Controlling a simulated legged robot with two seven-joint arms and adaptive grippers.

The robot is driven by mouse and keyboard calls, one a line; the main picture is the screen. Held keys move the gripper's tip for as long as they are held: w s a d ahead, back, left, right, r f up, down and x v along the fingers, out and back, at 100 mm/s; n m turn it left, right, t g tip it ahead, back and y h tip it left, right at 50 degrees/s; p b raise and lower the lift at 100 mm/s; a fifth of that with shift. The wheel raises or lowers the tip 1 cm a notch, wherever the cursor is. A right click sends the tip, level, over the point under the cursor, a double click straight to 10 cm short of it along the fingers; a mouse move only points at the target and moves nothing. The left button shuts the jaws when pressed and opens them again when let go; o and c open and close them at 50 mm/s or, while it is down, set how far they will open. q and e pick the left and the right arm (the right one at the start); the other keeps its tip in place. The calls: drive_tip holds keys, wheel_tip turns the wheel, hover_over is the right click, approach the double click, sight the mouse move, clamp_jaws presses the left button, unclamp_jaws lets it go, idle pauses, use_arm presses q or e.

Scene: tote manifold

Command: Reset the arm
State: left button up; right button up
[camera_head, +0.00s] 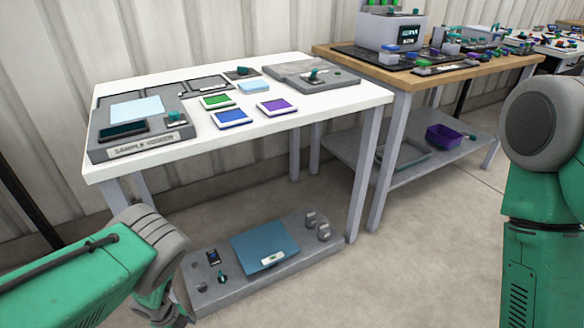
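My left arm (95,265) comes in from the lower left, with green links and a grey joint. My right arm (540,225) stands at the right edge, with a grey round joint above a green link that runs down out of the picture. The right gripper is out of view. No object is seen in contact with either arm.
A white table (340,98) holds a grey sample viewer (140,138), colored tiles and a grey plate (310,75). A wooden table (430,80) stands behind right, with a purple bin (443,137) below. Floor is clear at centre right.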

use_arm(q)
drive_tip(key=s+d+r+n+p, duration=0.3)
drive_tip(key=s+r+n, duration=0.7)
drive_tip(key=r, duration=0.4)
drive_tip(key=s+d+r+n+y+p, duration=0.1)
drive_tip(key=s+d+r+n+p, duration=0.1)
drive_tip(key=s+r+n, duration=0.7)
wheel_tip(320, 180, up, 5)
drive_tip(key=shift+s+d+f+n+y+p, duration=0.1)
drive_tip(key=shift+s+d+n+y+p, duration=0.35)
drive_tip(key=shift+s, duration=0.5)
